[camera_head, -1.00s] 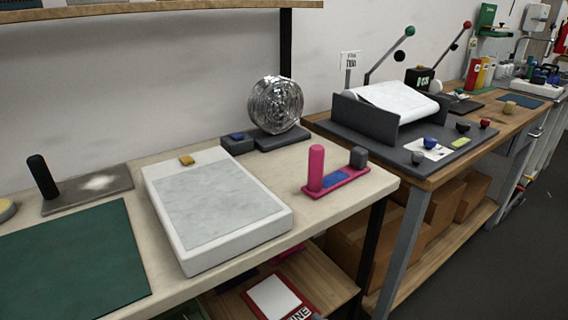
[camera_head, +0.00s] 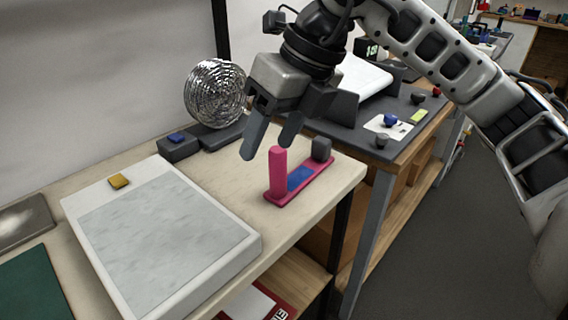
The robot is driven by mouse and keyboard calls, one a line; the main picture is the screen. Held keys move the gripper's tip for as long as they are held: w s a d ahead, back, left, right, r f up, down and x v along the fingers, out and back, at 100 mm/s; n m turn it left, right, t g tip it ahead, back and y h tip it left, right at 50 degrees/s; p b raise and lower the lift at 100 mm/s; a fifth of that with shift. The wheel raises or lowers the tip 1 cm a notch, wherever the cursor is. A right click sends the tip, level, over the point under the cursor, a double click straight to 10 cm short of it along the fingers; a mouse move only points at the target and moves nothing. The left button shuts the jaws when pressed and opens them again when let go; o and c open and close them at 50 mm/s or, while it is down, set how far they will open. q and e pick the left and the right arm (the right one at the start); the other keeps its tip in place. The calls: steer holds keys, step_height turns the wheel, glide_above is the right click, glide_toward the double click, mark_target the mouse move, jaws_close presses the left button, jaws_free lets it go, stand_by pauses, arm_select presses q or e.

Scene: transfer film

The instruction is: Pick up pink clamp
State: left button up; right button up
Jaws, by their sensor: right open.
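The pink clamp (camera_head: 278,173) stands near the right end of the cream table. It has an upright pink post at its left end, a flat pink base with a blue patch, and a dark grey block at its right end. My right gripper (camera_head: 268,145) comes in from the upper right, fingers pointing down. It is open, and its fingertips are just above and around the top of the pink post in the picture. I cannot tell whether they touch it. My left gripper is not in view.
A white-framed slab (camera_head: 165,235) lies left of the clamp. A shiny round coil (camera_head: 215,92) stands behind, by a dark box (camera_head: 179,147). A dark bench (camera_head: 398,145) with knobs adjoins at the right. The cream table ends just right of the clamp.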

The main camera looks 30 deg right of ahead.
mark_target(281, 151)
steer(key=w+d+r+m+t+h, duration=0.2)
steer(key=d+r+h, duration=0.1)
steer(key=d, duration=0.3)
steer(key=x, duration=0.9)
steer(key=shift+a+f, duration=0.15)
steer(key=shift+p+x, duration=0.85)
steer(key=shift+x, duration=2.15)
steer(key=shift+w+a, duration=0.1)
steer(key=shift+a, duration=0.05)
steer(key=shift+c, duration=0.2)
jaws_close()
